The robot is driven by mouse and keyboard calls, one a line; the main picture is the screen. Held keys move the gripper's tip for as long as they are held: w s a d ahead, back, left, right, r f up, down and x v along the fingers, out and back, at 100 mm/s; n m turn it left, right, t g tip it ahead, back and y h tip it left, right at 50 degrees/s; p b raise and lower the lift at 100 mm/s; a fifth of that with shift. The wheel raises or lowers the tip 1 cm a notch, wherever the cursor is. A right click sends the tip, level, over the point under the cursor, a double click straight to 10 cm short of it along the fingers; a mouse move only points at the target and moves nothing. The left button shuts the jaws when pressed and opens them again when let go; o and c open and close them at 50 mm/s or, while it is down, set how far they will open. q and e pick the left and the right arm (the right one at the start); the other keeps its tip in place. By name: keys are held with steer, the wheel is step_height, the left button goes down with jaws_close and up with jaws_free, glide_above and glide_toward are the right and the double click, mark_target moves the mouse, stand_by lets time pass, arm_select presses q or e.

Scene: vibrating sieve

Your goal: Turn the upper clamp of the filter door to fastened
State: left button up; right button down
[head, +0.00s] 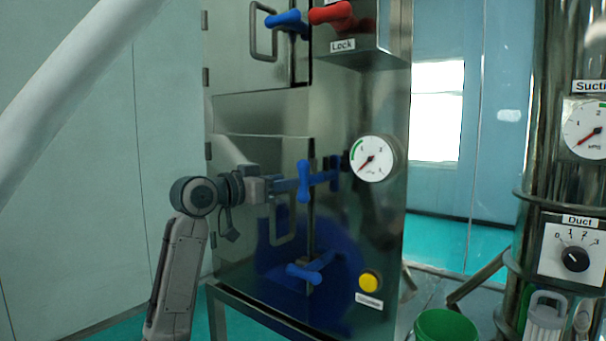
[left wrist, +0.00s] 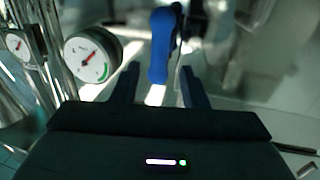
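The upper clamp of the filter door (head: 304,181) is a blue handle standing about upright at the door's right edge; its blue grip also shows in the left wrist view (left wrist: 161,46). The lower clamp (head: 304,273) is blue and lies nearly sideways. The filter door (head: 235,155) is the lower steel door and looks closed. My left gripper (head: 290,184) is at the upper clamp, coming from the left. In the left wrist view its two dark fingers (left wrist: 157,75) stand apart on either side of the grip, with visible gaps. My right gripper is not in view.
Above are another blue clamp (head: 286,20) and a red lock handle (head: 331,13) on a jutting box. A round gauge (head: 373,159) sits right of the upper clamp, with a yellow button (head: 370,282) below. A green bucket (head: 447,326) stands at the lower right.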

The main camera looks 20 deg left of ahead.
mark_target(303, 178)
arm_select(q)
steer(key=shift+p+x, duration=1)
steer(key=shift+x, duration=2.3)
jaws_close()
